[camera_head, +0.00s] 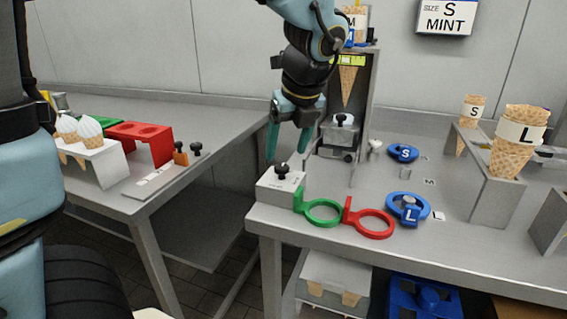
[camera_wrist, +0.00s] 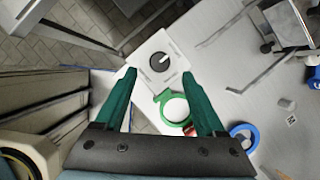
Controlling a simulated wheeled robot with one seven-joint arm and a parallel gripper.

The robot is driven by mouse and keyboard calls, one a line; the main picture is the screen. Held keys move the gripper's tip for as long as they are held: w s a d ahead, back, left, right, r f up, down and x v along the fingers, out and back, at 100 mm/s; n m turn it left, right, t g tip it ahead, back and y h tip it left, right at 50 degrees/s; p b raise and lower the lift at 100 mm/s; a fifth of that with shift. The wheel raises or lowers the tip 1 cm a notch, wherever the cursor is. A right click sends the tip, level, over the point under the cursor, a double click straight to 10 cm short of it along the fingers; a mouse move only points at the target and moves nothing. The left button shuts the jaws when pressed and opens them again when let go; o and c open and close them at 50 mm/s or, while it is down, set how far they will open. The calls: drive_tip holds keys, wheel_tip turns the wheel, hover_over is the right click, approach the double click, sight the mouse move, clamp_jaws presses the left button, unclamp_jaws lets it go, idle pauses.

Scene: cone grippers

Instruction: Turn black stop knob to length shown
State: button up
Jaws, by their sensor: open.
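A black knob (camera_head: 282,170) sits on top of a small light-grey box at the near left corner of the right-hand bench. In the wrist view the same knob (camera_wrist: 160,62) is round, with a pale pointer line slanting toward the upper right. Labels on the box are too small to read. My gripper (camera_head: 288,150) is open and points down above this box, its green fingers apart. In the wrist view the knob appears just beyond and between the fingertips (camera_wrist: 159,75), not touched. A wall sign (camera_head: 447,17) reads "SIZE S MINT".
Green (camera_head: 323,213) and red (camera_head: 370,224) rings project beside the box. Blue rings marked L (camera_head: 408,209) and S (camera_head: 403,154) lie on the bench. A dispenser stand (camera_head: 364,100) rises behind. Other black knobs show on the dispenser (camera_head: 341,118) and left bench (camera_head: 196,149).

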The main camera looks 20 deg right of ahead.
sight(282, 166)
drive_tip(key=x, duration=0.5)
drive_tip(key=shift+s, duration=0.1)
drive_tip(key=shift+r, duration=0.1)
clamp_jaws()
idle(0.4)
